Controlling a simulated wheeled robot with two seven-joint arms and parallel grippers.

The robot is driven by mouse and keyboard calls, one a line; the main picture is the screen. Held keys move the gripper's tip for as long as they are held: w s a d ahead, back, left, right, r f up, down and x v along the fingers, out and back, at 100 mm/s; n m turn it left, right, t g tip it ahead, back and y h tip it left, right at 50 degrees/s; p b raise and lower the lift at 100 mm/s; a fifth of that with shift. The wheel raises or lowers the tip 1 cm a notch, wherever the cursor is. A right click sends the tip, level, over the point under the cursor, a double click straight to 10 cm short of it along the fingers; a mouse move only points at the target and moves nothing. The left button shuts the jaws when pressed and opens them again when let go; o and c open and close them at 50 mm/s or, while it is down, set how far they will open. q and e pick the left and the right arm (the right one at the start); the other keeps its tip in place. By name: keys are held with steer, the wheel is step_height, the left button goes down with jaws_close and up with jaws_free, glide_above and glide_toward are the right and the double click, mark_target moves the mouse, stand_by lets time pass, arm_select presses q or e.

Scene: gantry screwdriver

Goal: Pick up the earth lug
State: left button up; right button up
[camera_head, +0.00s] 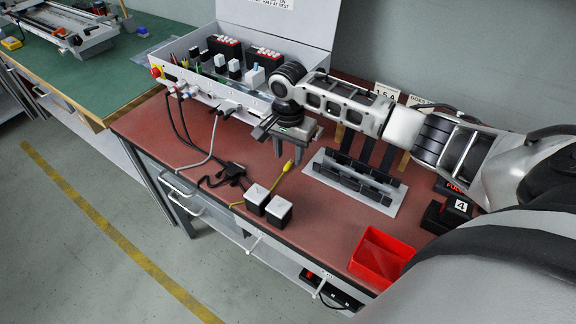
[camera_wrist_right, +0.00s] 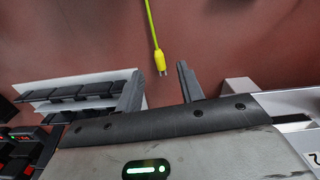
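The earth lug (camera_head: 288,166) is the small fork-like end of a yellow cable lying on the red-brown bench top. In the right wrist view the lug (camera_wrist_right: 161,64) points toward my right gripper (camera_wrist_right: 159,82), just ahead of the gap between its two fingers. The fingers are apart with nothing between them. In the head view my right gripper (camera_head: 293,150) points down over the bench, close to the lug. I cannot tell its exact height above the bench. My left gripper is in neither view.
A grey control box (camera_head: 215,84) with several components stands behind the gripper. A dark slotted rack on a pale plate (camera_head: 352,181) is to the right. Two white-topped black blocks (camera_head: 268,204) and a red bin (camera_head: 380,257) are nearer the front. Black and grey cables lie left of the yellow one.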

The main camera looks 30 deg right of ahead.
mark_target(289, 165)
steer(key=shift+f, duration=1.25)
jaws_close()
